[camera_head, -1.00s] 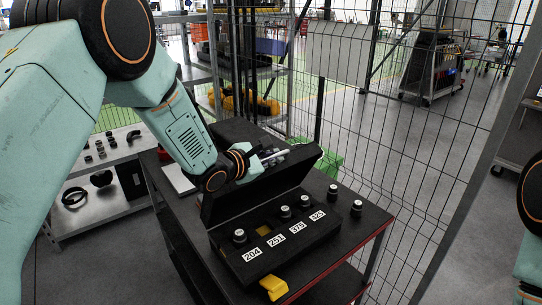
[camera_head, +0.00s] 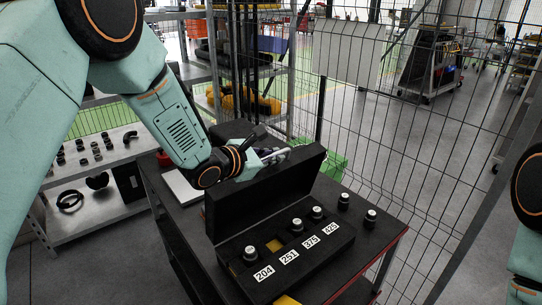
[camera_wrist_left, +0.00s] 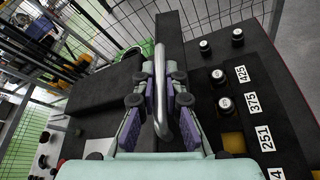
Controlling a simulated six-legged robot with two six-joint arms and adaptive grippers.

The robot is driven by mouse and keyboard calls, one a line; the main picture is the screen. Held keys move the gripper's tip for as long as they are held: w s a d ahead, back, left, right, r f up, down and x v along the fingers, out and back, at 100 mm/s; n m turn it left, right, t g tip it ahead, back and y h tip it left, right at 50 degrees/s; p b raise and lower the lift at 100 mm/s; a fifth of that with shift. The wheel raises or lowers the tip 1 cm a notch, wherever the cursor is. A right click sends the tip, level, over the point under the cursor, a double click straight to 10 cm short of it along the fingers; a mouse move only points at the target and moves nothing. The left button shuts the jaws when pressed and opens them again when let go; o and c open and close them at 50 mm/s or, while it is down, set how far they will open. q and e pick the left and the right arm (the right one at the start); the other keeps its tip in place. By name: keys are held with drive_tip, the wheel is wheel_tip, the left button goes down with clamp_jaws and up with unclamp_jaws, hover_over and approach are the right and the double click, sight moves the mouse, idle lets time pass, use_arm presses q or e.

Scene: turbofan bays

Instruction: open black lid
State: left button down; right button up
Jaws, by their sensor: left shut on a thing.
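The black lid (camera_head: 262,196) of a black case (camera_head: 285,268) stands raised along the case's back edge, and its inner side shows in the head view. My left gripper (camera_head: 275,156) is behind the lid's top edge, partly hidden by it. In the left wrist view, my left gripper (camera_wrist_left: 162,95) is shut on a curved silver handle (camera_wrist_left: 161,75). Where the handle joins the lid is hidden. The open case holds several silver-topped black knobs beside labels 204, 251, 375 and 425. My right gripper is out of view.
The case sits on a dark cart top (camera_head: 378,222) with two more knobs (camera_head: 370,217) at its right. A yellow piece (camera_head: 287,300) shows at the front. A wire fence (camera_head: 400,130) stands close behind, and a metal shelf (camera_head: 95,200) is at left.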

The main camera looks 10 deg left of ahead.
use_arm(q)
drive_tip(key=shift+w+r, duration=0.1)
drive_tip(key=shift+r, duration=0.15)
idle(0.3)
drive_tip(key=c, duration=1.7)
unclamp_jaws()
drive_tip(key=shift+d, duration=0.1)
drive_tip(key=shift+s, duration=0.3)
drive_tip(key=shift+s+a, duration=0.15)
drive_tip(key=shift+a, duration=0.05)
drive_tip(key=v, duration=1.1)
drive_tip(key=shift+s+r, duration=0.1)
drive_tip(key=shift+s, duration=0.05)
